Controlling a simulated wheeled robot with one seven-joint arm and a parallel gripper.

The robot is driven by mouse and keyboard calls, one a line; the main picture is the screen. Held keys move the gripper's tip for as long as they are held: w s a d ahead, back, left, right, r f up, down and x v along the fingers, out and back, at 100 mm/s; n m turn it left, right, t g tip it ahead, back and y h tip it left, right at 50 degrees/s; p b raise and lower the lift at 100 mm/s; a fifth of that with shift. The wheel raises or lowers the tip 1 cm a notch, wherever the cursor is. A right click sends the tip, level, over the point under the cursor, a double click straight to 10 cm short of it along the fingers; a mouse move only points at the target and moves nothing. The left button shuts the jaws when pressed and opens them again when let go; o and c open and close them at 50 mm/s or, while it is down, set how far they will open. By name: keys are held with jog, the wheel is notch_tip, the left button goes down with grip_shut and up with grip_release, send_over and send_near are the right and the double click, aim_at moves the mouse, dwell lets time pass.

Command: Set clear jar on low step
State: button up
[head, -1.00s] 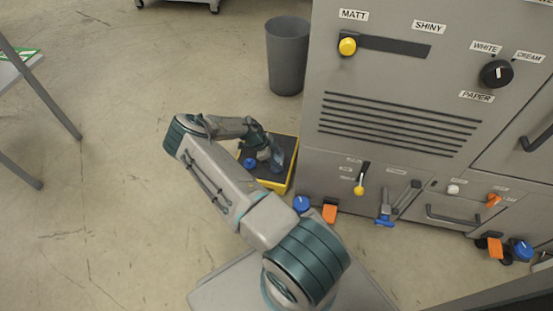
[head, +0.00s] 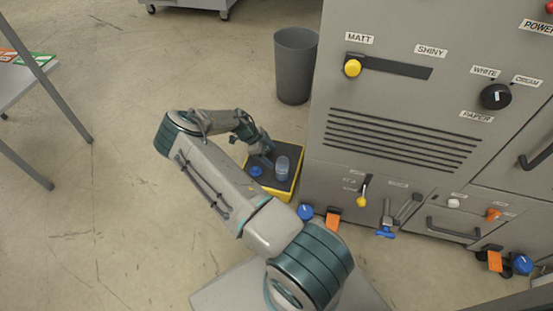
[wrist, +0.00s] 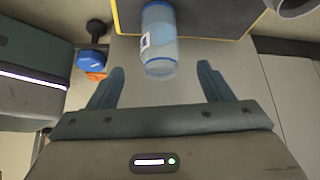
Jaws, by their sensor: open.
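The clear jar (head: 282,168) stands upright on the low step (head: 292,184), a dark-topped step with yellow edges beside the machine. In the wrist view the bluish clear jar (wrist: 159,45) with a small label shows ahead of my gripper (wrist: 161,85), between the lines of its two fingers. The fingers are wide apart with nothing held. The step's dark top (wrist: 215,18) shows around the jar. In the head view my gripper (head: 268,158) is just left of the jar, partly hidden by my arm.
A blue knob-like object (head: 256,171) shows near the step's left side. The grey machine (head: 400,130) with levers stands to the right. A grey bin (head: 295,65) is behind. Blue (head: 305,212) and orange (head: 333,218) pedals are low at the machine's front. Open floor lies left.

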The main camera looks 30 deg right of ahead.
jog(key=s+a+r+n+t+y, duration=0.15)
jog(key=a+r+n, duration=0.3)
jog(key=r, duration=0.45)
jog(key=s+a+r+n+y, duration=0.25)
jog(key=a+r, duration=0.25)
jog(key=r, duration=0.4)
jog(key=s+a+r+n+t+y, duration=0.1)
jog(key=s+a+r+n+y, duration=0.25)
jog(key=r, duration=0.55)
jog(key=s+a+r+n+t+h, duration=0.1)
jog(key=s+a+r+n, duration=0.3)
jog(key=s, duration=0.5)
jog(key=s+a+r+n+t+h, duration=0.1)
jog(key=s+a+r+n, duration=0.3)
jog(key=s+r+n, duration=0.5)
jog(key=shift+a+r+n+t, duration=0.2)
jog(key=shift+a+n+t, duration=0.2)
jog(key=shift+n, duration=0.65)
